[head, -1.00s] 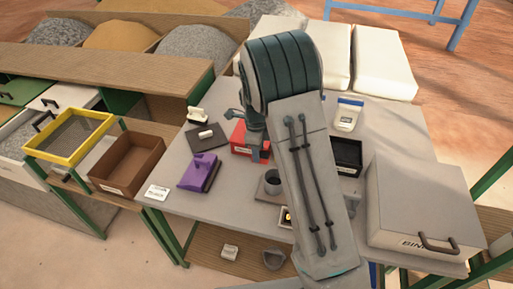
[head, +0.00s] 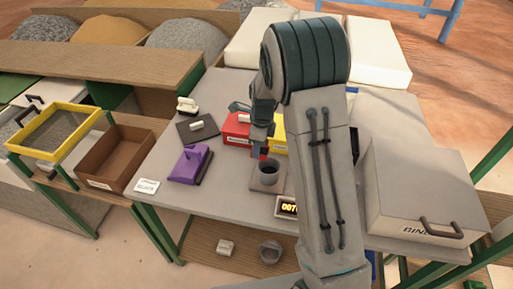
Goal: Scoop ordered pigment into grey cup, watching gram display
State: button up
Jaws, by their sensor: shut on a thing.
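The grey cup (head: 268,173) stands upright on a small flat scale plate (head: 283,185). The gram display (head: 286,207) in front of it shows amber characters, cut off by my arm and not fully readable. A red pigment box (head: 237,129) and a yellow one (head: 278,134) stand behind the cup, partly hidden. My gripper (head: 260,150) points down just behind and above the cup's rim. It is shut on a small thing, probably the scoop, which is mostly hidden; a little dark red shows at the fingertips.
A brown tray (head: 124,157) and yellow-framed sieve (head: 58,131) stand further left. A grey bin (head: 420,195) fills the right.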

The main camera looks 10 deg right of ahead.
jog(key=shift+s+d+f+t+y+b, duration=0.15)
jog(key=shift+d+t+y+b, duration=0.3)
jog(key=shift+b, duration=0.95)
jog(key=shift+s+d+r+y+b, duration=0.25)
jog(key=shift+y+b, duration=0.35)
jog(key=shift+b, duration=0.85)
jog(key=shift+s+d+f+t+y+b, duration=0.1)
jog(key=shift+d+f+t+y+b, duration=0.3)
jog(key=shift+b, duration=1)
jog(key=shift+d+r+y, duration=0.1)
jog(key=shift+r+y, duration=0.05)
jog(key=shift+y, duration=0.2)
jog(key=shift+s+d+t+y+b, duration=0.25)
jog(key=shift+d+t+y+b, duration=0.3)
jog(key=shift+y+b, duration=1.25)
jog(key=shift+s+d+t+y+b, duration=0.3)
jog(key=shift+d+y+b, duration=0.45)
jog(key=shift+b, duration=1.95)
jog(key=shift+y, duration=0.25)
